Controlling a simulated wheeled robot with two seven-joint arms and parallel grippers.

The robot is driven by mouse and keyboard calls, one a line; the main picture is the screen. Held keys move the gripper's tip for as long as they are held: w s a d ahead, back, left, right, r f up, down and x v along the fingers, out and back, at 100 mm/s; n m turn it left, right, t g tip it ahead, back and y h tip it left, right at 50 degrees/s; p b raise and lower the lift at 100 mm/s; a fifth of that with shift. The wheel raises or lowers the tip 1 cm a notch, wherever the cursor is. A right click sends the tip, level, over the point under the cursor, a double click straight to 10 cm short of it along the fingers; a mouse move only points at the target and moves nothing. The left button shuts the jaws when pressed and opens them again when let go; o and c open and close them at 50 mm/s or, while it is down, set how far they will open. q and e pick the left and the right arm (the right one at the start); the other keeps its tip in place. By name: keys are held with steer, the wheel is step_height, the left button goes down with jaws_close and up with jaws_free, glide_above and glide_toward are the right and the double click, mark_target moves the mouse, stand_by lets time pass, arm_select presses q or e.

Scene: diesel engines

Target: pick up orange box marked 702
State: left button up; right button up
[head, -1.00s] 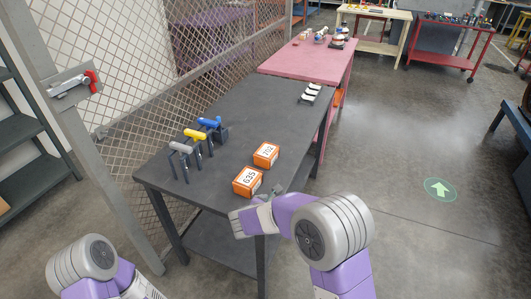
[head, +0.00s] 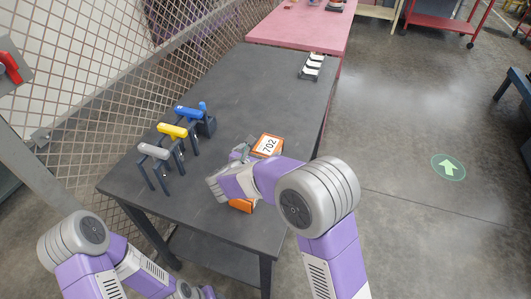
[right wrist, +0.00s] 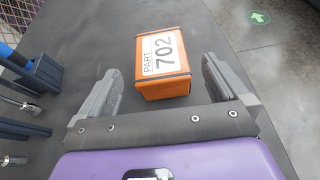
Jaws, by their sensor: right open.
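The orange box marked 702 (head: 268,146) sits on the dark table (head: 240,90), with its white label facing up. It also shows in the right wrist view (right wrist: 163,84), reading "PART 702". My right gripper (head: 240,152) is open over the table beside the box. In the right wrist view its two fingers (right wrist: 160,90) stand apart, one on each side of the box, with gaps visible on both sides. A second orange box (head: 242,205) is mostly hidden beneath my right arm. My left arm is at the lower left; its gripper cannot be made out.
Grey, yellow and blue-handled tools (head: 172,131) stand in holders left of the boxes. Small black and white items (head: 312,66) lie at the table's far right. A pink table (head: 300,28) adjoins the far end. Mesh fencing (head: 110,80) runs along the left.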

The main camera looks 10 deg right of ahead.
mark_target(269, 143)
steer(key=shift+w+d+f, duration=0.1)
steer(key=shift+w+f, duration=0.2)
steer(key=shift+f, duration=0.15)
steer(key=b+x, duration=0.2)
steer(key=x, duration=0.4)
steer(key=shift+d, duration=0.15)
steer(key=shift+w+d+f, duration=0.1)
steer(key=shift+w+d, duration=0.15)
steer(key=shift+w, duration=0.15)
steer(key=c, duration=1.2)
